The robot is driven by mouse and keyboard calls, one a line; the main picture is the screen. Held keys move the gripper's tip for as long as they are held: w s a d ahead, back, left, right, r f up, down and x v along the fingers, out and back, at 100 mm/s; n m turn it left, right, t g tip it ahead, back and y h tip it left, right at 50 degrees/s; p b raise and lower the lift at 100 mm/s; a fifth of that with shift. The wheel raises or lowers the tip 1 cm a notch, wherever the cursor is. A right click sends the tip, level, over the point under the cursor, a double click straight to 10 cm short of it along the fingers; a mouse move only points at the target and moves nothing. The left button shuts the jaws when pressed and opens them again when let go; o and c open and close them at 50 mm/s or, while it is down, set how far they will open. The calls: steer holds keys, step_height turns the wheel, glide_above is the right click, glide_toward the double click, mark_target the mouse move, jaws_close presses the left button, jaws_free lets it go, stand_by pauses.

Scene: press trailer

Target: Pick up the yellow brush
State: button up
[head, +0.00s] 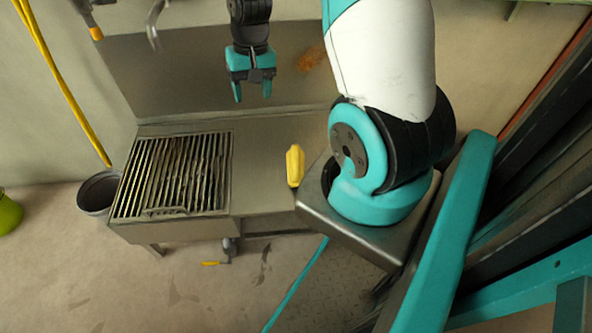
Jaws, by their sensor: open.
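The yellow brush (295,166) is a small yellow block-like thing on the bare metal top of the sink bench (262,150), close to my arm's mounting plate. My gripper (253,93) has teal fingers that point down and stand apart with nothing between them. In the picture it is above and to the left of the brush, against the bench's metal backsplash. It does not touch the brush.
A slatted grate (175,174) fills the bench's left part. A grey bucket (97,193) stands on the floor left of it. A yellow hose (62,83) hangs at the left, and a yellow-handled valve (215,262) sits under the bench. The metal top around the brush looks clear.

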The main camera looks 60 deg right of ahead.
steer(key=s+d+f+m+g+b, duration=0.1)
steer(key=s+d+f+m, duration=0.35)
steer(key=d+f, duration=0.6)
steer(key=b, duration=0.4)
glide_toward(296, 154)
steer(key=f, duration=0.1)
steer(key=a+f, duration=0.1)
steer(key=f, duration=0.3)
steer(key=shift+s+a+f, duration=0.1)
steer(key=shift+s+a, duration=0.25)
step_height(296, 154, down, 6)
steer(key=shift+s+a+r+b, duration=0.1)
steer(key=shift+b, duration=1.1)
steer(key=shift+r, duration=0.1)
steer(key=c, duration=1.1)
steer(key=shift+o, duration=0.2)
steer(key=shift+r, duration=0.1)
step_height(296, 154, up, 20)
steer(key=p, duration=0.6)
